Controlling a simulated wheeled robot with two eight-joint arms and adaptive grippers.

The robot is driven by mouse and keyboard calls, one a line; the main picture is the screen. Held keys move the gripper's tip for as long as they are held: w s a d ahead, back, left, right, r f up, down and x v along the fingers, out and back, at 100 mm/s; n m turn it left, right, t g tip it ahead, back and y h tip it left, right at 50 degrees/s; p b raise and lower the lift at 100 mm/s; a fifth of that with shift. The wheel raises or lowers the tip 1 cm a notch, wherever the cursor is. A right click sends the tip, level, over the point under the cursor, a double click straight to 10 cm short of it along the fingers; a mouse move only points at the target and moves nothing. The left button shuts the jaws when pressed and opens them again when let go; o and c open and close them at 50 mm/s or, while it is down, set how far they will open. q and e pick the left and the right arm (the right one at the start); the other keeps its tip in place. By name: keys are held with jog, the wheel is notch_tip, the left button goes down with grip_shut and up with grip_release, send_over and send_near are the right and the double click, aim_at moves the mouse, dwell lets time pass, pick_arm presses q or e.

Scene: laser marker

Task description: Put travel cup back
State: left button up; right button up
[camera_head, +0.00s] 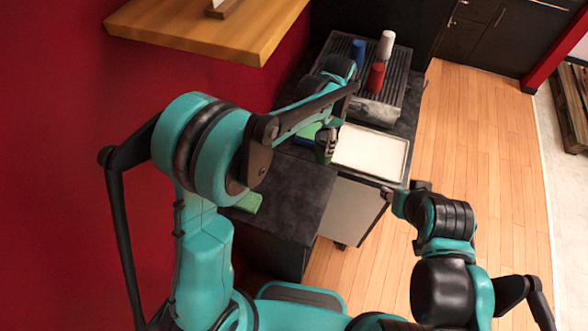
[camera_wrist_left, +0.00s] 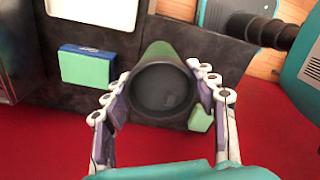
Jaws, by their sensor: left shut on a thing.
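A green travel cup (camera_head: 322,157) with a dark round mouth is held by my left gripper (camera_head: 329,143) over the dark counter, left of the white tray. In the left wrist view the cup (camera_wrist_left: 162,92) lies between the two fingers of my left gripper (camera_wrist_left: 162,98), which are shut on it. Its open mouth faces that camera. I cannot tell whether its base touches the counter. My right gripper (camera_head: 400,192) is low on the right, over the floor side of the counter, apart from the cup; its fingers are too small to read.
A blue cup (camera_head: 357,52), a white cup (camera_head: 387,43) and a red cup (camera_head: 375,77) stand on the ribbed grey machine top (camera_head: 401,70). A white tray (camera_head: 372,152) lies in front. A green-and-blue block (camera_wrist_left: 86,67) and a green piece (camera_head: 248,203) lie on the counter (camera_head: 290,190).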

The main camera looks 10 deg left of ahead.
pick_arm(q)
jog(key=s+a+f+b, duration=0.1)
jog(key=s+a+f, duration=0.5)
jog(key=a+f, duration=0.3)
jog(key=shift+a+f, duration=0.35)
jog(key=shift+f, duration=0.45)
jog(key=shift+s, duration=0.15)
jog(key=shift+f, duration=0.2)
jog(key=o, duration=0.7)
jog(key=shift+o, duration=0.2)
jog(key=shift+r, duration=0.1)
